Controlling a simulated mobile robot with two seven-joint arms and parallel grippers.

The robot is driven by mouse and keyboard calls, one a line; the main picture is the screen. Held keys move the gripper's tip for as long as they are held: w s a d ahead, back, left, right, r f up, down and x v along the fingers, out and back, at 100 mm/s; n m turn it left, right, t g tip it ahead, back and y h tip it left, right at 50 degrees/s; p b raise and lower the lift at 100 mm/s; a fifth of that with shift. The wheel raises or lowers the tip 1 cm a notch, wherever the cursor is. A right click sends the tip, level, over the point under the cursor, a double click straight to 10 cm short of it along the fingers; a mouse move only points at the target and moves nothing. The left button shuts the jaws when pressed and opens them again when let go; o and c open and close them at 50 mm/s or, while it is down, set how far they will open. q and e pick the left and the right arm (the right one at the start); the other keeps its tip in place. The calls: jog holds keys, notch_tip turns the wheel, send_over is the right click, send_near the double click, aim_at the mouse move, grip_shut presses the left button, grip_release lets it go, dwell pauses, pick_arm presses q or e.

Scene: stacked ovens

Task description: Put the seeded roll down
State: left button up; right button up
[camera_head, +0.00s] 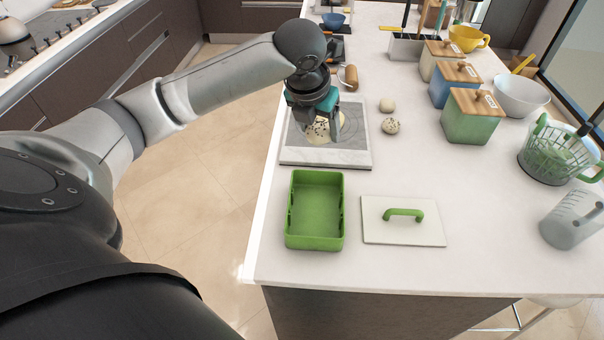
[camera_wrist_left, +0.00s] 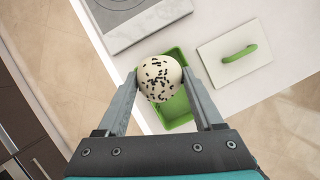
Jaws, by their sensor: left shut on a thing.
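My left gripper (camera_head: 320,126) is shut on a pale seeded roll (camera_head: 317,132) with dark seeds. In the left wrist view the roll (camera_wrist_left: 161,79) sits between the two fingertips (camera_wrist_left: 161,74). In the head view they overlap the grey-topped slab (camera_head: 352,158) on the counter; the fingers partly hide the roll. In the left wrist view the roll covers part of the open green box (camera_wrist_left: 177,111), apparently from above. The box (camera_head: 315,208) looks empty in the head view. My right gripper is not in view.
A white lid with a green handle (camera_head: 403,216) lies right of the box. Wooden-lidded canisters (camera_head: 470,118), a green basket (camera_head: 556,152) and a clear jug (camera_head: 570,222) line the right.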

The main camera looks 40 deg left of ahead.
pick_arm(q)
jog(key=b, duration=0.2)
send_over(318, 195)
jog(key=s, duration=0.1)
jog(key=f, duration=1.4)
jog(key=shift+s+d+f, duration=0.15)
jog(key=shift+s, duration=0.05)
jog(key=shift+f+b, duration=0.35)
jog(key=shift+f, duration=2.3)
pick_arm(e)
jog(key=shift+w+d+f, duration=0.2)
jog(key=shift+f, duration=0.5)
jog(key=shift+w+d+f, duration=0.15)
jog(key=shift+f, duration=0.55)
pick_arm(q)
jog(key=shift+f, duration=0.1)
jog(key=o, duration=1.4)
jog(key=shift+c, duration=0.2)
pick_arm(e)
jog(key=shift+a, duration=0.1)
pick_arm(q)
jog(key=p+v, duration=0.2)
jog(key=v, duration=1)
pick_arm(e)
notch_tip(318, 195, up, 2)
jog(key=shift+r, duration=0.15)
pick_arm(q)
jog(key=shift+w, duration=0.1)
